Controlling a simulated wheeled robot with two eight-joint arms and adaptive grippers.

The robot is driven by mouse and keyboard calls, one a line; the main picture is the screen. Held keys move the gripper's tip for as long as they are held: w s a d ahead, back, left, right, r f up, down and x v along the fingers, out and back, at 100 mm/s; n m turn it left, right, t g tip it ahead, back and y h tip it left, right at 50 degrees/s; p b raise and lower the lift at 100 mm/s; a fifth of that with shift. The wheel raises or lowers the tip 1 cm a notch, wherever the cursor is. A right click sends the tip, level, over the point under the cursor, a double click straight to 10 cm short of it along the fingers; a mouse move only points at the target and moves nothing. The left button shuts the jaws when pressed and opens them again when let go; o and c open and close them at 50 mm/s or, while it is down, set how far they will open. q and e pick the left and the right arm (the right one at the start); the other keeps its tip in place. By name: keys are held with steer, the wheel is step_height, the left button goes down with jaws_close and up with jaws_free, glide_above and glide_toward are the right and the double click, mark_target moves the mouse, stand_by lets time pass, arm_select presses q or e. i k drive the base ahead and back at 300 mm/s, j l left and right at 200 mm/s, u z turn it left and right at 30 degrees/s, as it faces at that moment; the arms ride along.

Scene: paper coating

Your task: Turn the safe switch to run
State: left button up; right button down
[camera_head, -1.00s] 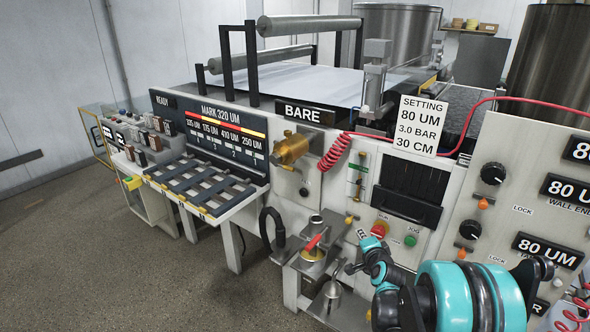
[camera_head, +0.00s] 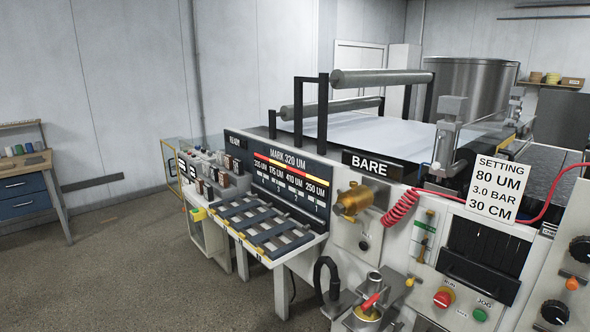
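A red knob on a yellow base (camera_head: 443,297) sits low on the machine's front panel, near a small label reading RUN. A green button (camera_head: 480,314) is to its right, near the label JOG. I cannot tell which way the knob is turned, and I cannot make out the word SAFE on any label. Neither of my grippers is in view.
A dark slotted guard (camera_head: 477,253) is above the knob, with a white setting sign (camera_head: 497,189) over it. A brass fitting (camera_head: 354,201) and a red coiled hose (camera_head: 402,207) are to the left. A cup-like fixture (camera_head: 368,308) juts out at lower left. Open floor (camera_head: 150,270) lies left.

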mark_target(444, 296)
steer(key=l+z, duration=0.1)
steer(key=z, duration=0.3)
steer(key=i+z, duration=0.1)
steer(key=z, duration=0.3)
steer(key=i+l+z, duration=0.1)
steer(key=z, duration=0.25)
steer(key=i+z, duration=0.1)
steer(key=z, duration=0.3)
